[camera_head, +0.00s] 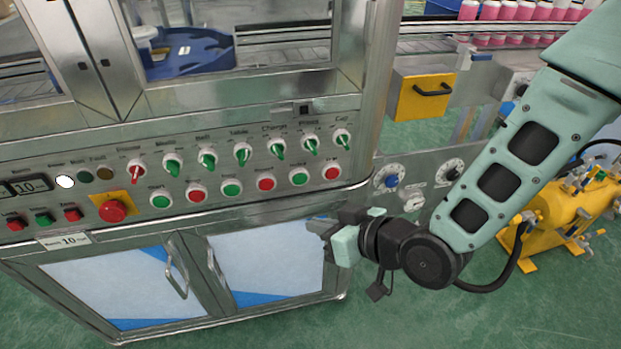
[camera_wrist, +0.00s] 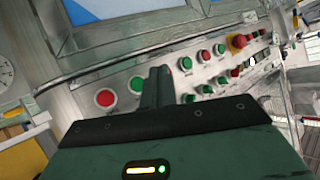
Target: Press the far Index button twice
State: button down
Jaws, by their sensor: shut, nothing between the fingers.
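The panel carries a row of round buttons with small labels; I cannot read which says Index. In the head view, the right end has a red button (camera_head: 332,173), a green button (camera_head: 299,177) and another red one (camera_head: 266,183). The wrist view shows the end red button (camera_wrist: 105,97) and green button (camera_wrist: 137,84) left of my fingers. My gripper (camera_head: 318,228) is shut and empty, below the right end of the row and apart from the buttons in the head view. In the wrist view its dark fingers (camera_wrist: 156,88) hide part of the row.
Selector knobs (camera_head: 242,153) stick out above the buttons. A red emergency stop (camera_head: 112,211) sits left of the row. A cabinet door handle (camera_head: 176,272) juts out below. A yellow box (camera_head: 424,95) and yellow pump (camera_head: 560,215) stand to the right. Green floor lies in front.

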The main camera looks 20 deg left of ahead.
send_near(295, 184)
jog(key=shift+w+a+f+p, duration=0.1)
jog(key=shift+a+f, duration=0.45)
jog(key=shift+a, duration=0.2)
jog(key=shift+w+a+f+p, duration=0.1)
jog(key=shift+a+f+p, duration=0.05)
jog(key=shift+a+f, duration=0.45)
jog(key=shift+w+a+f+p, duration=0.1)
jog(key=shift+a+f, duration=0.35)
jog(key=shift+a, duration=0.4)
dwell(0.6)
jog(key=shift+w+a, duration=0.2)
jog(key=shift+w, duration=0.1)
jog(key=shift+w+a, duration=0.2)
jog(key=shift+w, duration=0.15)
dwell(0.9)
jog(key=shift+s, duration=0.1)
jog(key=shift+s+d, duration=0.4)
jog(key=shift+s, duration=0.2)
jog(key=shift+s+d+b, duration=0.15)
jog(key=shift+s+d, duration=0.3)
jog(key=shift+s, duration=0.25)
jog(key=shift+s+d+b, duration=0.15)
jog(key=shift+s+d, duration=0.3)
jog(key=shift+s, duration=0.25)
jog(key=shift+s+d+b, duration=0.15)
jog(key=shift+s+d, duration=0.3)
jog(key=shift+s, duration=0.3)
